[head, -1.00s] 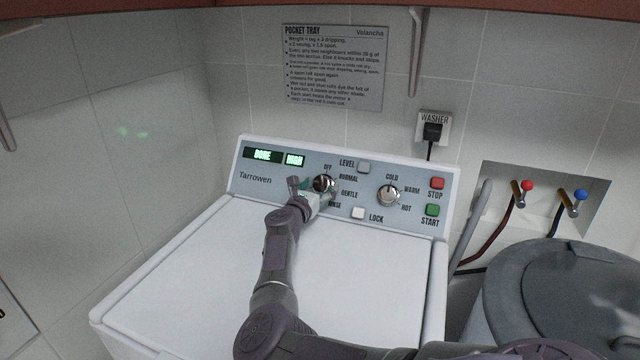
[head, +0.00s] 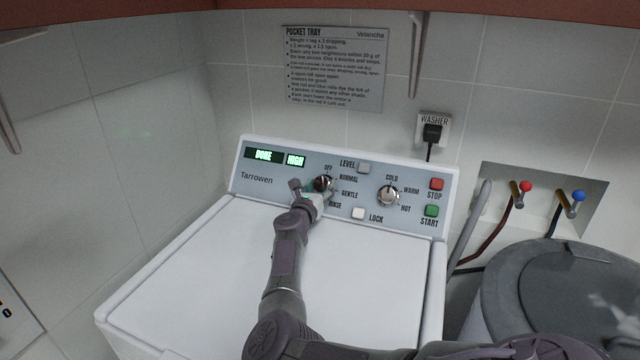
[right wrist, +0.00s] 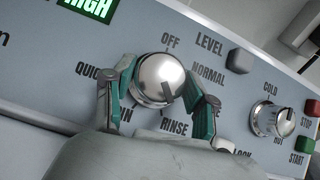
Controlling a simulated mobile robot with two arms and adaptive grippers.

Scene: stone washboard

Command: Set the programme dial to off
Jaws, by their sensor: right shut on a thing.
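The programme dial (head: 323,183) is a round silver knob on the washer's control panel. In the right wrist view the dial (right wrist: 157,78) sits between the teal-lined fingers of my right gripper (right wrist: 158,84). OFF is printed above it, NORMAL to its upper right, RINSE below and QUICK to its left. A dark mark on the knob's face points to the lower right, roughly between GENTLE and RINSE. My right gripper (head: 318,191) is shut on the dial, one finger on each side. The GENTLE and SPIN labels are partly hidden by the fingers. My left gripper is out of view.
A temperature dial (head: 388,195) is to the right, with the red STOP (head: 437,184) and green START (head: 432,210) buttons beyond. LEVEL (head: 364,167) and LOCK (head: 358,213) buttons lie close to the programme dial. The display (head: 263,155) reads DONE and HIGH. The white lid (head: 200,270) is clear.

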